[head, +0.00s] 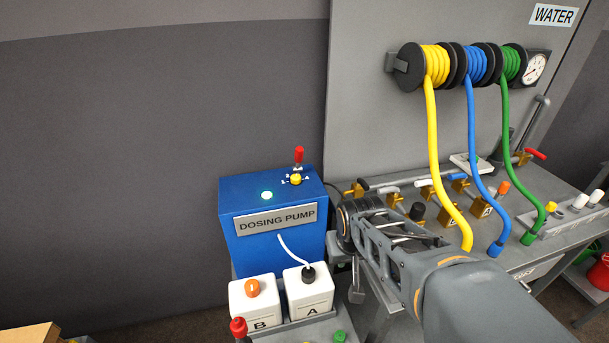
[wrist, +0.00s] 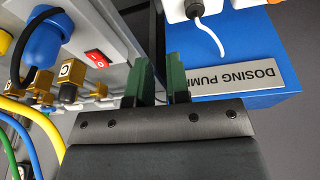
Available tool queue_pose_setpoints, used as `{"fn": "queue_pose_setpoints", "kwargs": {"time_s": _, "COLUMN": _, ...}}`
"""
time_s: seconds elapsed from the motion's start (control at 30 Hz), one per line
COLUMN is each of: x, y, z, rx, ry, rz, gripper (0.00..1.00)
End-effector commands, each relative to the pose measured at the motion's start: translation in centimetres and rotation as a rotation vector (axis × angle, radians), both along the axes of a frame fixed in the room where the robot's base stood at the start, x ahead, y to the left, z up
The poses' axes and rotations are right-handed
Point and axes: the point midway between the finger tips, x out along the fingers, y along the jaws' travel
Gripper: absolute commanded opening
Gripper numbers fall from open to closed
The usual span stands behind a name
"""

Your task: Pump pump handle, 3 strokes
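A slanted grey lever (head: 537,118) with a rounded tip stands at the back right of the bench, beside a dark upright cylinder (head: 503,145). It may be the pump handle; I cannot tell for sure. My gripper shows in the wrist view (wrist: 162,72) with two dark green fingers apart and nothing seen between them. In the head view my arm reaches to beside the blue dosing pump (head: 272,240), well left of the lever. The fingertips are not clear there. The dosing pump has a red-tipped small lever (head: 299,156) on top.
White containers A (head: 309,297) and B (head: 257,308) stand before the dosing pump. Yellow (head: 432,150), blue (head: 472,140) and green (head: 505,140) hoses hang over the bench from reels. Brass valves (wrist: 68,92) and a red switch (wrist: 97,58) lie left of my fingers in the wrist view.

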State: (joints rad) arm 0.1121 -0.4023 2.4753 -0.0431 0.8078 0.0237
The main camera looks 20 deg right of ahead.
Motion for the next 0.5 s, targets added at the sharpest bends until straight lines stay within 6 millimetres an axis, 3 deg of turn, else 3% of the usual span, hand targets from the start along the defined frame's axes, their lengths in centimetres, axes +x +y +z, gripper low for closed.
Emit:
{"fn": "queue_pose_setpoints", "kwargs": {"time_s": 0.03, "x": 1.5, "y": -1.1, "z": -4.0, "rx": -0.009, "ry": -0.023, "rz": -0.05, "gripper": 0.12}}
{"fn": "queue_pose_setpoints", "kwargs": {"time_s": 0.1, "x": 3.8, "y": -2.5, "z": -6.3, "rx": -0.016, "ry": -0.099, "rz": -0.122, "gripper": 0.05}}
{"fn": "queue_pose_setpoints", "kwargs": {"time_s": 0.17, "x": 5.7, "y": -3.4, "z": -7.8, "rx": -0.013, "ry": -0.17, "rz": -0.182, "gripper": 0.0}}
{"fn": "queue_pose_setpoints", "kwargs": {"time_s": 0.3, "x": 9.6, "y": -5.1, "z": -10.5, "rx": 0.028, "ry": -0.352, "rz": -0.308, "gripper": 0.0}}
{"fn": "queue_pose_setpoints", "kwargs": {"time_s": 0.5, "x": 14.3, "y": -6.5, "z": -12.5, "rx": 0.167, "ry": -0.62, "rz": -0.451, "gripper": 0.0}}
